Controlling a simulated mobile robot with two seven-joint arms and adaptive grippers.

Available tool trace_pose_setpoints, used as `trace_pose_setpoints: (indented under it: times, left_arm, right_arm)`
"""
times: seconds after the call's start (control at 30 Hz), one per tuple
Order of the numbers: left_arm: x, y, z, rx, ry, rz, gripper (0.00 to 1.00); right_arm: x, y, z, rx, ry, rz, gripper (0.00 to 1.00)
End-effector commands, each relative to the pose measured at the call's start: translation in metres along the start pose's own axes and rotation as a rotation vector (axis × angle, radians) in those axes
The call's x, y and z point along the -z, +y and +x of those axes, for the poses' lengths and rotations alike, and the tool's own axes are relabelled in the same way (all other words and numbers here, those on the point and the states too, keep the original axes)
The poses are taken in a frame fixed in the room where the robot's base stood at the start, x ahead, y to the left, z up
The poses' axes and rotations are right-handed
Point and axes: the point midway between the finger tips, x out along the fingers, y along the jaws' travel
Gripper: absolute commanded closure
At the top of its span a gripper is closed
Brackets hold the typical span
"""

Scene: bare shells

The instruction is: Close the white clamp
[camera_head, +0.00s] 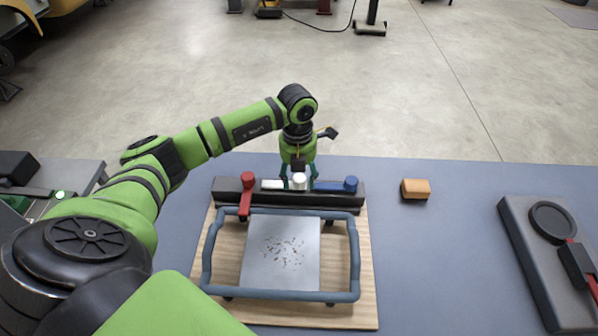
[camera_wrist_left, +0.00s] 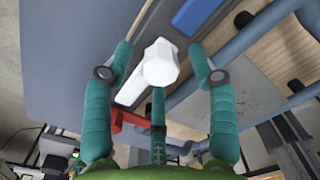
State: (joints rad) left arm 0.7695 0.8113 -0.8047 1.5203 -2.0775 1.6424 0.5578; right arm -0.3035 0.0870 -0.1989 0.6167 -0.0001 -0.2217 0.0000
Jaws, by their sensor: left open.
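The white clamp (camera_head: 299,182) sits in the middle of the dark bar at the back of the wooden board. Its flat white lever (camera_head: 272,184) lies along the bar, to the left of its knob. My left gripper (camera_head: 298,178) is open and points down over the knob, one teal finger on each side. In the left wrist view the white knob (camera_wrist_left: 160,63) shows between the spread fingers, with a gap on both sides. I cannot tell how low the fingertips reach beside it. The right gripper is not in view.
The red clamp (camera_head: 246,195) points forward across the blue-grey frame (camera_head: 356,265); the blue clamp (camera_head: 350,185) lies along the bar. A metal plate (camera_head: 281,254) lies inside the frame. An orange-brown block (camera_head: 415,189) and a grey fixture (camera_head: 545,270) are right.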

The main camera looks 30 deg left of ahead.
Motion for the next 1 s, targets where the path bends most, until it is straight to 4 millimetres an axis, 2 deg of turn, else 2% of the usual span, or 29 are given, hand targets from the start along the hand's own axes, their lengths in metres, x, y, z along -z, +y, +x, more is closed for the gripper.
trace_pose_setpoints:
  times: [0.2,0.23,0.27,0.3,0.37,0.4,0.77,1.0]
  left_arm:
    - [0.0,0.0,0.001,0.001,-0.001,0.0,0.42]
    - [0.0,0.0,0.001,0.001,-0.001,0.0,0.46]
    - [0.0,0.0,0.001,0.001,-0.001,0.0,0.58]
    - [0.0,0.0,0.001,0.0,-0.001,0.0,0.74]
    - [0.0,0.0,0.001,0.001,-0.001,0.0,0.98]
    - [0.0,0.0,0.001,0.001,0.0,0.0,1.0]
    - [0.001,0.0,0.002,0.0,0.002,-0.032,1.0]
    - [0.001,0.0,0.003,-0.001,0.0,-0.16,1.0]
  right_arm:
    - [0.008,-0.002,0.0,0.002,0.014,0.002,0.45]
    - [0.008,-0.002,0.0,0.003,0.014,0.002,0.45]
    - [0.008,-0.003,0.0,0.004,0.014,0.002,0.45]
    - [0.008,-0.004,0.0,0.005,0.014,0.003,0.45]
    - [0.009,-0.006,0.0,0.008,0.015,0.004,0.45]
    - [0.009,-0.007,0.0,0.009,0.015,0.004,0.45]
    - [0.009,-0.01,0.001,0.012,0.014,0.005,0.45]
    - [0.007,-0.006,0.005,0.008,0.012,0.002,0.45]
